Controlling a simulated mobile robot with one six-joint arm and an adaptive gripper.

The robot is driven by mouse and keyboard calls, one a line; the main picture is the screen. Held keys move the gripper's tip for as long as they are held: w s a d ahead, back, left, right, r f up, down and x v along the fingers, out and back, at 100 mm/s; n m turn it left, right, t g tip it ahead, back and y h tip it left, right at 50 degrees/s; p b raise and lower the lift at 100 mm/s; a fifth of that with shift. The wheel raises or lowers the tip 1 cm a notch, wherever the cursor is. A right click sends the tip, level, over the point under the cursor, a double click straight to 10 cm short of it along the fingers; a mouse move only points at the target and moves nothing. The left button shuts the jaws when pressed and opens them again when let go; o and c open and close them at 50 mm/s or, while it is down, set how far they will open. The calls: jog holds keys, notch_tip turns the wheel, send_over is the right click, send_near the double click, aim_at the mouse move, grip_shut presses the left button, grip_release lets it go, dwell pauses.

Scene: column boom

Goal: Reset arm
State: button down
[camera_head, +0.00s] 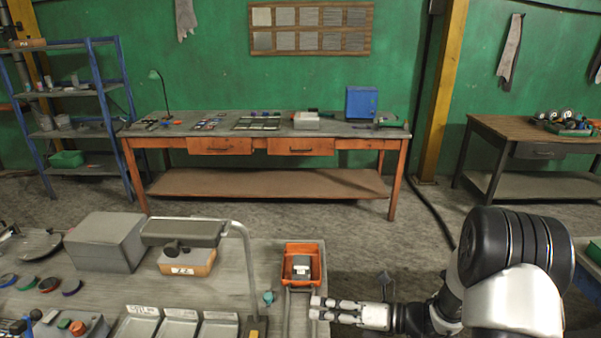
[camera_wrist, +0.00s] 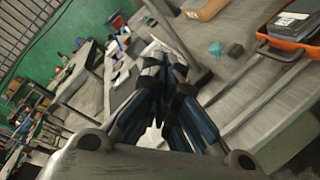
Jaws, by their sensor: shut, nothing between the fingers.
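My gripper (camera_head: 318,308) is at the right edge of the near workbench (camera_head: 345,250), pointing left in the head view. Its fingers are together with nothing between them. In the wrist view my gripper (camera_wrist: 160,125) shows its dark fingers closed in the middle of the picture. An orange tray (camera_head: 302,250) with a grey and dark item (camera_head: 301,268) in it lies just behind my gripper on the bench. The orange tray also shows at the top right of the wrist view (camera_wrist: 268,40). My arm comes in from the right.
A lamp or magnifier on a bent post (camera_head: 248,265) stands left of my gripper. A small teal piece (camera_head: 268,297) lies near its base. A grey box (camera_head: 105,240), several discs and metal trays (camera_head: 180,328) fill the bench's left part. An orange-framed table (camera_head: 250,130) stands behind, across open floor.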

jog(key=s+a+r+n+g+h, duration=0.1)
jog(key=s+r+n+g+h, duration=0.3)
jog(key=s+n, duration=0.5)
jog(key=s+a+r+n+g+h, duration=0.1)
jog(key=s+r+n+g+h, duration=0.15)
jog(key=s+r+n, duration=0.5)
jog(key=s+d+r+n+t+h, duration=0.3)
jog(key=s+d+n+t+h, duration=0.3)
jog(key=d+n, duration=0.5)
jog(key=s+n+h, duration=0.2)
jog(key=n+h, duration=0.1)
jog(key=n, duration=0.1)
jog(key=shift+s+r, duration=0.4)
